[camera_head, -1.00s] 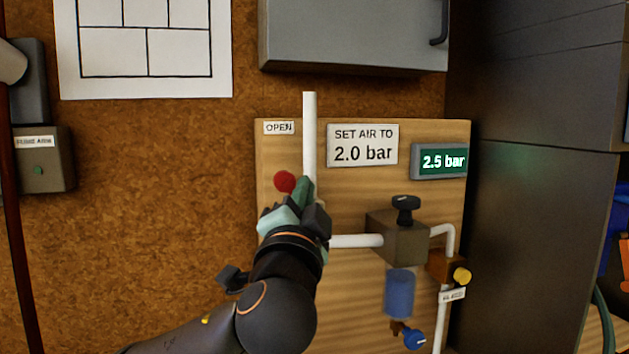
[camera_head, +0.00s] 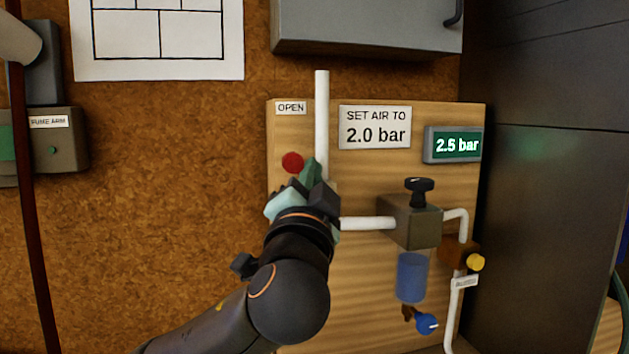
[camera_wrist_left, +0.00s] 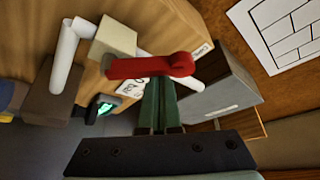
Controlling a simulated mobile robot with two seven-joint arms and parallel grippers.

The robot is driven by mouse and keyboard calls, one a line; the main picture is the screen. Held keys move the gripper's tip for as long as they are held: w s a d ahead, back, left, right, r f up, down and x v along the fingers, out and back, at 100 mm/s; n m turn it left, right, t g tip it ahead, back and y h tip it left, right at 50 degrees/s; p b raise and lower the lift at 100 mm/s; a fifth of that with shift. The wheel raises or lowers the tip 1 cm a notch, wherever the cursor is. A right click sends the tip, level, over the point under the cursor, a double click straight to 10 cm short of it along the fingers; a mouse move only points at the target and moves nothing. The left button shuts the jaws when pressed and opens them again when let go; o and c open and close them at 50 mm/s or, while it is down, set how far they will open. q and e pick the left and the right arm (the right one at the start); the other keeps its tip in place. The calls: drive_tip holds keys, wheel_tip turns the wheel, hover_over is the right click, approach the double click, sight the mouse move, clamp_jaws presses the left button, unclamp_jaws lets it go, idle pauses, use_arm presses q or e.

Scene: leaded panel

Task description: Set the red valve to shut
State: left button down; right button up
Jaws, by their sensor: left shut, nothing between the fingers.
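The red valve's round red end (camera_head: 292,162) shows on the wooden panel, below the OPEN label (camera_head: 291,107) and left of the white vertical pipe (camera_head: 322,115). My gripper and wrist hide the rest of the valve in the head view. In the left wrist view the red lever (camera_wrist_left: 150,66) lies across the picture, just beyond my fingertips, with a pale block behind it. My left gripper (camera_head: 312,172) is shut and empty, its green fingers (camera_wrist_left: 158,82) together close to the lever. I cannot tell whether they touch it. My right gripper is not in view.
To the right on the panel are a regulator block (camera_head: 410,222) with a black knob, a blue bowl (camera_head: 411,277), a yellow knob (camera_head: 475,262) and a blue knob (camera_head: 427,324). A display (camera_head: 455,145) reads 2.5 bar; a sign (camera_head: 375,128) says 2.0 bar. A grey cabinet (camera_head: 365,25) hangs above.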

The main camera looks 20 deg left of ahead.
use_arm(q)
drive_tip(key=f+n+y+b, duration=0.1)
drive_tip(key=n+y+b, duration=0.1)
drive_tip(key=n+b, duration=0.1)
drive_tip(key=s+a+f+n+y+b, duration=0.1)
drive_tip(key=n+y+b, duration=0.1)
drive_tip(key=n+b, duration=0.2)
drive_tip(key=a+f+n+g+y+b, duration=0.1)
drive_tip(key=n+y+b, duration=0.1)
drive_tip(key=n+b, duration=0.2)
drive_tip(key=shift+s+f+b, duration=0.15)
drive_tip(key=shift+f+b, duration=0.25)
drive_tip(key=shift+b, duration=0.1)
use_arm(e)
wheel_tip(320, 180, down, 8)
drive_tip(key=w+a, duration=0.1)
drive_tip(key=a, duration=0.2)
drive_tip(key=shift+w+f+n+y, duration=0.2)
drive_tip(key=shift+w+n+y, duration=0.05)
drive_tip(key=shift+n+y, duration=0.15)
use_arm(q)
drive_tip(key=shift+a, duration=0.1)
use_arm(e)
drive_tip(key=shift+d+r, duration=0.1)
